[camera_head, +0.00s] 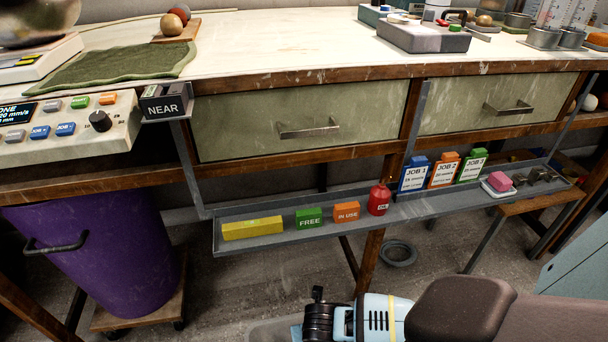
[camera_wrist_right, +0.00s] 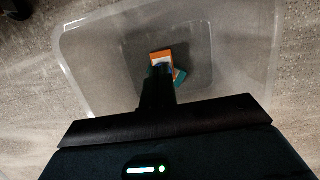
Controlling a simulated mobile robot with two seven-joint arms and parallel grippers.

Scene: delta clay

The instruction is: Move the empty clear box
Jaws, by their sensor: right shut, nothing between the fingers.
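A clear box (camera_wrist_right: 90,75) with a pale rim fills much of the right wrist view, seen from above. An orange-and-white piece (camera_wrist_right: 161,58) and a teal piece (camera_wrist_right: 180,76) show within its outline; I cannot tell whether they lie in it or show through its base. My right gripper (camera_wrist_right: 160,72) is shut and points down over the box. I cannot tell whether the fingertips touch anything. In the head view a corner of a clear box (camera_head: 262,331) shows at the bottom edge, mostly hidden by my right arm. My left gripper is not in view.
A wooden bench (camera_head: 300,75) with drawers spans the head view. A grey tray (camera_head: 330,225) below it holds a yellow block (camera_head: 252,228), small tags and JOB boxes (camera_head: 414,175). A purple bin (camera_head: 100,250) stands left. The floor between shows a dark ring (camera_head: 398,254).

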